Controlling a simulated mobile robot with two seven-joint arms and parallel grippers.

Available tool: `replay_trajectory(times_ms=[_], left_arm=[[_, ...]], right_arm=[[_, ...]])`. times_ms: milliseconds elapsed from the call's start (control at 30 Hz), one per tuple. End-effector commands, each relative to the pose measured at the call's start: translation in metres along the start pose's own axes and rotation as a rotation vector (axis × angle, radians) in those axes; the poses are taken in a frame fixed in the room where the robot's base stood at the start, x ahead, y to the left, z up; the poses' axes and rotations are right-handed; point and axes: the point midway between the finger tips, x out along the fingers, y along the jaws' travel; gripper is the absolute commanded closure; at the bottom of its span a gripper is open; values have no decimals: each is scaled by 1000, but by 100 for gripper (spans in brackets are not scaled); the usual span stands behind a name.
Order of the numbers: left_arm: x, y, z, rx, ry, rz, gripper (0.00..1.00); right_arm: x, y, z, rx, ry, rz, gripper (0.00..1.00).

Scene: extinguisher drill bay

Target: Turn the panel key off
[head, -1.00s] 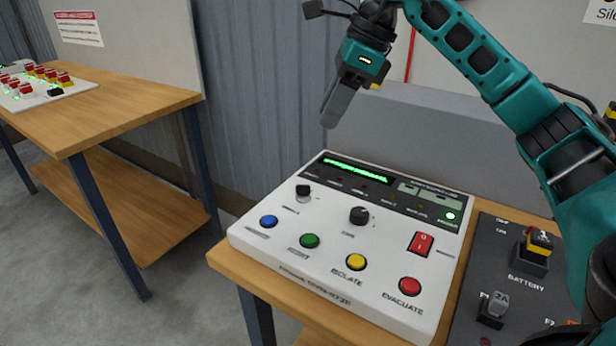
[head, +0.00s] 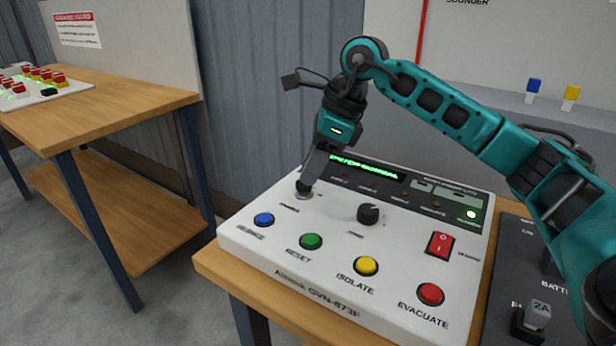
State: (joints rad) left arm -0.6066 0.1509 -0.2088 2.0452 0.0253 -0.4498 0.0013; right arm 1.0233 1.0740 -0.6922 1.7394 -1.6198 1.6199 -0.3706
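The white control panel (head: 300,252) lies on a wooden bench. Its key switch (head: 303,195) is at the panel's upper left, above the blue button, and is mostly hidden behind my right gripper. My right gripper (head: 306,186) comes down from above with its fingertips at the key. The fingers look close together, and I cannot see whether they pinch the key or only touch it. The black rotary knob (head: 369,214) stands to the right of the key. My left gripper is not in view.
The panel has blue (head: 263,220), green (head: 311,241), yellow (head: 366,266) and red (head: 430,294) buttons and a red rocker switch (head: 440,246). A dark battery panel (head: 508,275) lies to the right. Another table (head: 110,118) stands at left, with a floor gap between.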

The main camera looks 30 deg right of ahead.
Motion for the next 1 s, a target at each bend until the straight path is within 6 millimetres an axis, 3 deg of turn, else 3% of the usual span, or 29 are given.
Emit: replay_trajectory(times_ms=[200,533,867,1000], left_arm=[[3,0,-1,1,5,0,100],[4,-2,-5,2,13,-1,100],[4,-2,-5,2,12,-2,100],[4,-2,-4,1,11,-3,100]], right_arm=[[21,0,0,0,1,1,68],[23,0,0,0,0,0,69],[22,0,0,0,0,-1,100],[22,0,0,0,0,-1,100]])
